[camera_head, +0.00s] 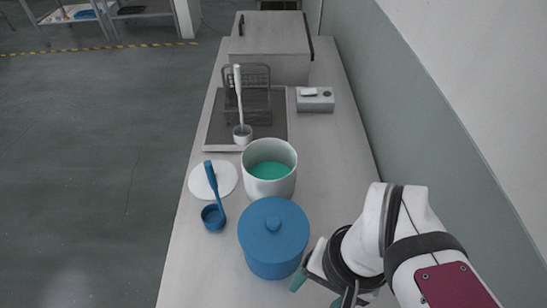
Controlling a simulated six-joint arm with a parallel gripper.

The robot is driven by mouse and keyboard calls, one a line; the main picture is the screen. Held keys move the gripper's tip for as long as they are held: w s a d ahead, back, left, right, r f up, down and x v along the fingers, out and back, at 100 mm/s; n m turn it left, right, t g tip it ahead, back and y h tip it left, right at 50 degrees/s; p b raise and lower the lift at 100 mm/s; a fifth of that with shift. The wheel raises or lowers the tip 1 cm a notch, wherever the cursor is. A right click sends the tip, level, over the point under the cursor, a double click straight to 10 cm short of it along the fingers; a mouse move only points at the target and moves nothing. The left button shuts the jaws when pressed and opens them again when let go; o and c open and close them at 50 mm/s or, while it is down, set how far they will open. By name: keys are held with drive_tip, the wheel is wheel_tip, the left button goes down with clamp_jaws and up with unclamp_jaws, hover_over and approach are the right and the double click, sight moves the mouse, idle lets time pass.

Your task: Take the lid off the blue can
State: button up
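The blue can (272,257) stands upright near the front of the bench. One greenish fingertip shows near the can. The other finger is mostly hidden by my wrist and the picture's lower edge. I cannot tell whether the fingertip touches the can or how wide the fingers are apart.
A white pot (284,186) with green liquid stands just behind the can. Farther back are a white ladle (239,105), a wire rack (261,92) and a small grey box (315,104). A wall runs along the right.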

drive_tip(key=w+a+r+m, duration=0.2)
drive_tip(key=w+r+m, duration=0.4)
drive_tip(key=w+m, duration=0.3)
drive_tip(key=m+h, duration=0.2)
drive_tip(key=m, duration=0.7)
approach(273, 220)
wheel_tip(273, 220, down, 9)
drive_tip(key=shift+s+d+r, duration=0.15)
clamp_jaws()
